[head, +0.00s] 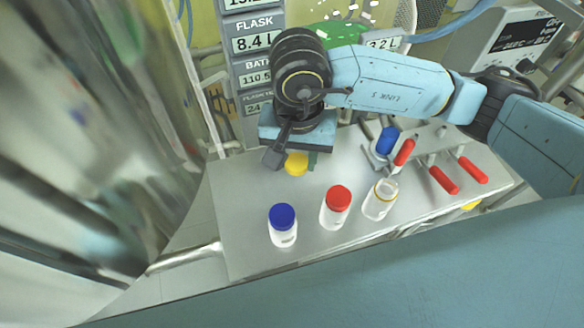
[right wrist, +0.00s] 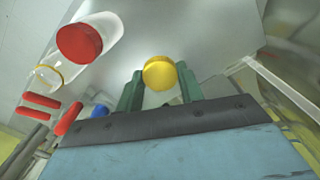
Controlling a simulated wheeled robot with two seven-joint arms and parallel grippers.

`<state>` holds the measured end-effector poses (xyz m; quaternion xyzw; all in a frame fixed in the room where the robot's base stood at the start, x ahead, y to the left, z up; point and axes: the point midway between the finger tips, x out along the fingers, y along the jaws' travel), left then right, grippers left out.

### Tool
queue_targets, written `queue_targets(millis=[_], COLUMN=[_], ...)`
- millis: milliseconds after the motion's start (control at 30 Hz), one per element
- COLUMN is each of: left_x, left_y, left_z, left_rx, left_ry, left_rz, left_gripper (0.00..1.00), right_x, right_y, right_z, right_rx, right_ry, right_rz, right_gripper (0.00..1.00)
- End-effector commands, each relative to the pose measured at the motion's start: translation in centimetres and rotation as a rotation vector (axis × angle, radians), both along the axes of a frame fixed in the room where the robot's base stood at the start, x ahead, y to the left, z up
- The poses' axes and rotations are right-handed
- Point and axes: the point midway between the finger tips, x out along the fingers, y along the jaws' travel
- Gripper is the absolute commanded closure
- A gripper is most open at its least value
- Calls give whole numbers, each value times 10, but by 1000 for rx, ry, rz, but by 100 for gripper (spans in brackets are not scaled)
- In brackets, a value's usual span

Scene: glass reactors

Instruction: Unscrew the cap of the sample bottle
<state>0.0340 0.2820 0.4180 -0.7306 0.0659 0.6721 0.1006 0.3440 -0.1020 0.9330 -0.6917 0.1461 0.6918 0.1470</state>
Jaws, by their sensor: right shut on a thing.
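A round yellow cap (head: 297,163) shows just under my right gripper (head: 303,160), over the back left of the metal table. In the right wrist view the yellow cap (right wrist: 159,72) sits between the two green fingers of my right gripper (right wrist: 159,88), which is shut on it. Whether a bottle body is under the cap is hidden. In front stand a blue-capped bottle (head: 283,232), a red-capped bottle (head: 335,212) and an open clear bottle (head: 377,206) with a yellow ring at its neck, all upright and apart from the gripper. My left gripper is not in view.
The metal table (head: 240,195) is clear at its left. At the right is a metal rack with a blue-topped item (head: 387,140) and several red handles (head: 443,180). A display panel (head: 257,75) stands behind. A large glass vessel (head: 90,130) fills the left.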

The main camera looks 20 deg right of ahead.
Motion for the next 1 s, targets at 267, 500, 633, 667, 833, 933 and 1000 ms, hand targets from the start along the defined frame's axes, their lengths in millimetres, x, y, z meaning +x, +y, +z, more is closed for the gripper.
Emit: queue_targets(millis=[267,500,633,667,833,933,1000], left_x=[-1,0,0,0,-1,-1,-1], left_y=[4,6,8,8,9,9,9], left_z=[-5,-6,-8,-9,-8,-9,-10], left_rx=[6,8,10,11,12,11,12], left_ry=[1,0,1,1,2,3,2], left_rz=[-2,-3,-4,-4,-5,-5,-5], left_gripper=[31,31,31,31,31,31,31], right_x=[-2,-2,-2,-2,-1,-1,-1], right_y=[-1,-1,-1,-1,0,-1,-1], right_z=[-52,-71,-91,-94,-96,-96,-97], right_rx=[-2,-2,-2,-2,-1,-1,-1], right_ry=[5,4,6,5,2,2,2], right_rz=[-3,-3,-3,-3,0,0,0], right_gripper=[90,90,90,90,90,90,90])
